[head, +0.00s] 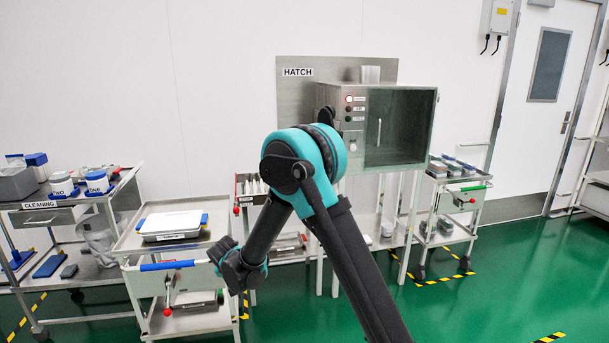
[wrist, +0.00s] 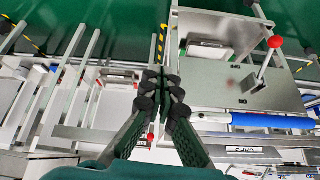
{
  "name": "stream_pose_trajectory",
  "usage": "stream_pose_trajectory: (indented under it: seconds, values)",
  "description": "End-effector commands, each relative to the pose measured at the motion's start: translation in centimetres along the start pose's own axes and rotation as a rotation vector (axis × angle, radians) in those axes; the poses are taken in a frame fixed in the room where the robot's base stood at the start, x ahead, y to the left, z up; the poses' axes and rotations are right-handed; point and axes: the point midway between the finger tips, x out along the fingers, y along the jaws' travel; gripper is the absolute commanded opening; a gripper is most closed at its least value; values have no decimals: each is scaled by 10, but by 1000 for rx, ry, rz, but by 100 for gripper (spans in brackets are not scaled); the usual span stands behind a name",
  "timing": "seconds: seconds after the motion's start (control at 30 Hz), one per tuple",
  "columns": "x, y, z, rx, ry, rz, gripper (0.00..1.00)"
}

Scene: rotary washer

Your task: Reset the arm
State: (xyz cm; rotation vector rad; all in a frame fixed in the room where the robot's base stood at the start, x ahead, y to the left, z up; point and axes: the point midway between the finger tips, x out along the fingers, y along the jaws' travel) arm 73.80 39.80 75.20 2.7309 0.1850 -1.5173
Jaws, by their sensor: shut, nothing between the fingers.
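My arm (head: 318,205) rises from the bottom of the head view, bends at a teal joint and reaches down to the left. Its wrist end (head: 240,268) hangs beside the right side of a steel cart (head: 128,243). The fingers cannot be made out in the head view. In the wrist view my gripper (wrist: 160,88) shows from the bottom centre, with its dark fingertips together and nothing between them.
The cart has a blue handle (head: 167,265) and a white tray (head: 172,225) on top. A cleaning cart (head: 60,217) stands left. A hatch cabinet (head: 399,127) is on the wall behind my arm. Another cart (head: 450,200) stands right. Green floor (head: 500,290) is free at right.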

Motion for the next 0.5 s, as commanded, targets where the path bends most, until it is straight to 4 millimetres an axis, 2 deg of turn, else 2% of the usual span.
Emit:
stream_pose_trajectory:
  seconds: [0.03,0.23,0.37,0.5]
  values:
    - [-12,29,-8,9,-9,14,0]
    - [-59,127,-17,19,-50,49,0]
    - [-90,187,-10,26,-76,66,0]
    - [-123,244,8,35,-101,79,0]
